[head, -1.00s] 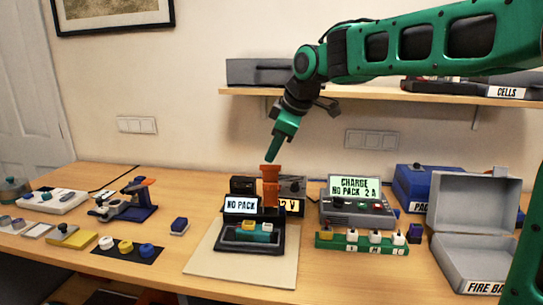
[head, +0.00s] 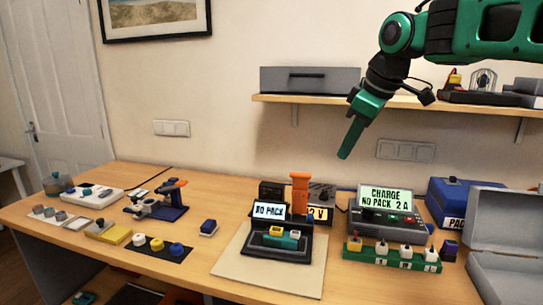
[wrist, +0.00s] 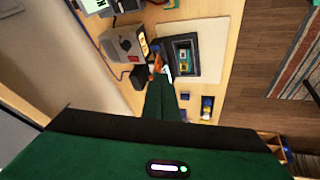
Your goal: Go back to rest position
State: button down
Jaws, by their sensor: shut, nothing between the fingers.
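My gripper (head: 346,150) is shut and empty, pointing down and left in the air above the back of the bench. It is apart from everything on the bench, up and to the right of an orange upright tool (head: 300,190). The wrist view also shows my gripper (wrist: 160,85), seen over the bench from above. Below it stands a black device with a "NO PACK" screen (head: 269,210), holding a teal part (head: 283,238) in its tray. A charger (head: 387,207) reading "CHARGE NO PACK 2 A" stands to the right.
A wall shelf (head: 300,98) runs behind my arm with a grey case (head: 311,79) on it. A green strip with connectors (head: 390,257), a blue pack box (head: 455,203) and an open grey box (head: 500,275) are at right. Small tools stand at left.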

jog(key=s+d+f+m+g, duration=0.1)
jog(key=s+d+f+m, duration=0.4)
jog(key=s+f, duration=0.3)
jog(key=s+d+f+m+g+h, duration=0.1)
jog(key=s+d+f+m, duration=0.5)
jog(key=s, duration=0.6)
jog(key=s+d+f+m+g+h, duration=0.1)
jog(key=s+d+f+m+g, duration=0.2)
jog(key=s+d+f+m, duration=0.2)
jog(key=s+d+f, duration=0.3)
jog(key=s+f, duration=0.2)
jog(key=f, duration=0.1)
jog(key=shift+s+m, duration=0.4)
jog(key=shift+w+f, duration=0.25)
jog(key=shift+w, duration=0.45)
